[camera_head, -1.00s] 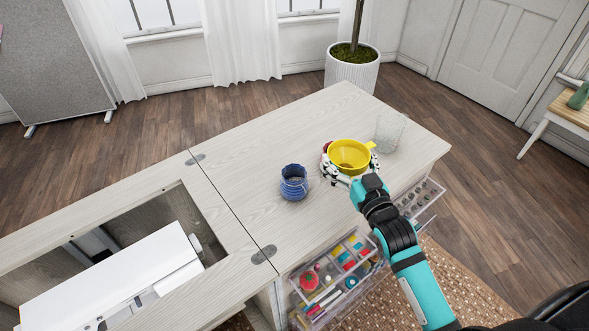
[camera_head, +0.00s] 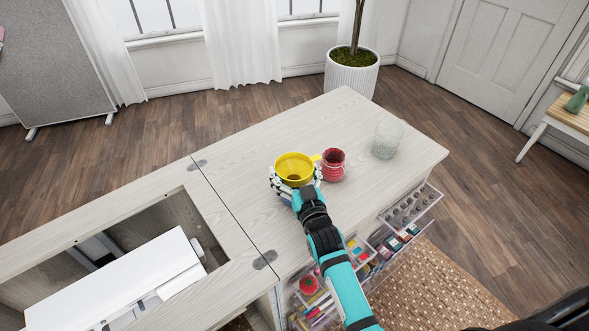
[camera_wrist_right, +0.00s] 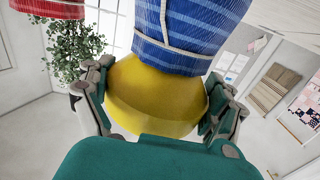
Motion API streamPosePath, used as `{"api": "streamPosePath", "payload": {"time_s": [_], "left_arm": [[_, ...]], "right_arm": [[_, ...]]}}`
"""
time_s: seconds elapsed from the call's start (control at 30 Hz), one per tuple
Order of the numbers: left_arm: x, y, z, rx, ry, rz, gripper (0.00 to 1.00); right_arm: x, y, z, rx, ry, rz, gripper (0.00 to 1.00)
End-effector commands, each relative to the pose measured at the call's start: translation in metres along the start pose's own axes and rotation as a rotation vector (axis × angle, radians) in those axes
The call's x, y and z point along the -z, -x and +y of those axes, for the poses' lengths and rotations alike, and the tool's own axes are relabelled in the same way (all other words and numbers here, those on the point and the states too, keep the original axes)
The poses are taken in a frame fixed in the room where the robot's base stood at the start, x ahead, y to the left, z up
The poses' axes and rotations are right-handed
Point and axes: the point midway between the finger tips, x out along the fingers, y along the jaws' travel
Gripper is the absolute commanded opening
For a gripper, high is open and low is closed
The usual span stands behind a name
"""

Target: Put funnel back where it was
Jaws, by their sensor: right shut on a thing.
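The yellow funnel (camera_head: 294,163) is in my right gripper (camera_head: 294,180), above the cabinet top. In the wrist view the fingers (camera_wrist_right: 158,88) close on both sides of the funnel's yellow body (camera_wrist_right: 155,100). The blue striped jar (camera_wrist_right: 190,32) shows right against the funnel in the wrist view. The red jar (camera_head: 333,166) stands just right of the funnel. My left gripper is not in view.
A clear glass jar (camera_head: 386,140) stands at the right of the cabinet top (camera_head: 345,115). Open drawers (camera_head: 410,212) with sewing supplies stick out at the front, under my right arm. A white sewing machine (camera_head: 115,280) sits in the opening at the left. The back of the top is clear.

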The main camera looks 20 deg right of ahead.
Motion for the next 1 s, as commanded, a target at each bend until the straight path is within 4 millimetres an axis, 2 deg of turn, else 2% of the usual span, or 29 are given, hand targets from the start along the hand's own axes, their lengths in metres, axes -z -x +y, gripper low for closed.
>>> {"api": "streamPosePath", "payload": {"time_s": [0.27,0.3,0.37,0.6,0.77,0.87,1.0], "left_arm": [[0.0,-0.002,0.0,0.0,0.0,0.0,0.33],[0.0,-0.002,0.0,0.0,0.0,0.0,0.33],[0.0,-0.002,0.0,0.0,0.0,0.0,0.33],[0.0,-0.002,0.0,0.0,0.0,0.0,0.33],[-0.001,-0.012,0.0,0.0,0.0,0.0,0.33],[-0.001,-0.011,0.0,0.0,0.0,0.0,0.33],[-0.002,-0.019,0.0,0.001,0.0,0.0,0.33]], "right_arm": [[-0.003,0.0,0.0,0.0,0.0,0.0,0.62],[-0.002,0.0,0.0,0.0,0.0,0.001,0.94],[-0.002,0.0,0.001,-0.001,0.0,0.0,1.0],[-0.002,0.0,0.001,-0.001,0.0,0.0,1.0],[-0.008,0.002,0.001,-0.001,0.001,0.0,1.0],[-0.006,0.021,0.001,-0.001,0.0,-0.002,1.0],[-0.012,0.054,-0.002,0.0,0.0,-0.003,1.0]]}}
